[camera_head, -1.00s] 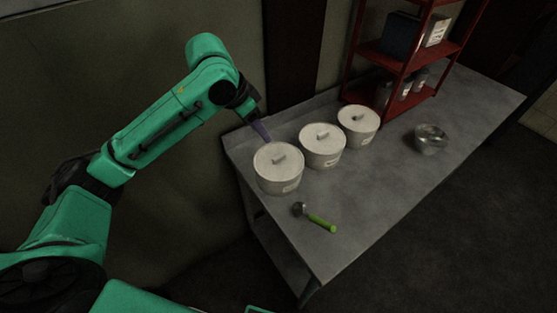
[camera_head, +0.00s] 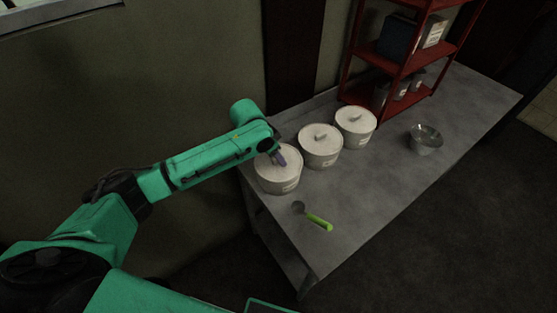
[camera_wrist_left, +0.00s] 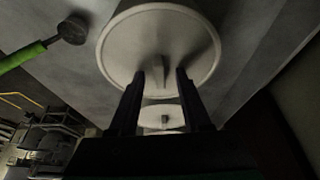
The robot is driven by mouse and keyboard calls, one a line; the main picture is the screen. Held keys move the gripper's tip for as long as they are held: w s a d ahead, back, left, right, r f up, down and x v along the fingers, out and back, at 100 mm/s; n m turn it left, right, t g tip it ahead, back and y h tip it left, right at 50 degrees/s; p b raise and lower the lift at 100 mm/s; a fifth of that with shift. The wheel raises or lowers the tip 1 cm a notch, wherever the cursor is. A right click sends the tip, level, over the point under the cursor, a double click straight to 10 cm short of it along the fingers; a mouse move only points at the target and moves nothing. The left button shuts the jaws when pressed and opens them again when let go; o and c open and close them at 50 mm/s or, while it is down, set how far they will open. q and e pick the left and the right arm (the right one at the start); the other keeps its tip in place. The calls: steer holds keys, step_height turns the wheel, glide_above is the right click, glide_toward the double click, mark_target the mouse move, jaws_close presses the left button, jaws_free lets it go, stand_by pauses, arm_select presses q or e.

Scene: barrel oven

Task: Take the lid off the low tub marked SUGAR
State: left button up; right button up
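Three round white lidded tubs stand in a row on the grey table; their labels are too small to read, so I cannot tell which says SUGAR. My left gripper (camera_head: 281,158) is at the lid of the nearest tub (camera_head: 279,184). In the left wrist view, its two fingers (camera_wrist_left: 160,74) are apart, on either side of the ridge handle (camera_wrist_left: 158,68) of that lid (camera_wrist_left: 125,50), with gaps showing. I cannot tell how far down they reach. The middle tub (camera_head: 320,160) and far tub (camera_head: 356,140) have their lids on. My right gripper is out of view.
A scoop with a green handle (camera_head: 319,222) lies in front of the nearest tub. A metal bowl (camera_head: 425,145) stands to the right. A red shelf rack (camera_head: 406,68) with boxes and containers is at the back. The table (camera_head: 375,195) is clear between scoop and bowl.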

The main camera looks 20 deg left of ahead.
arm_select(q)
jaws_close()
steer(key=shift+r, duration=0.2)
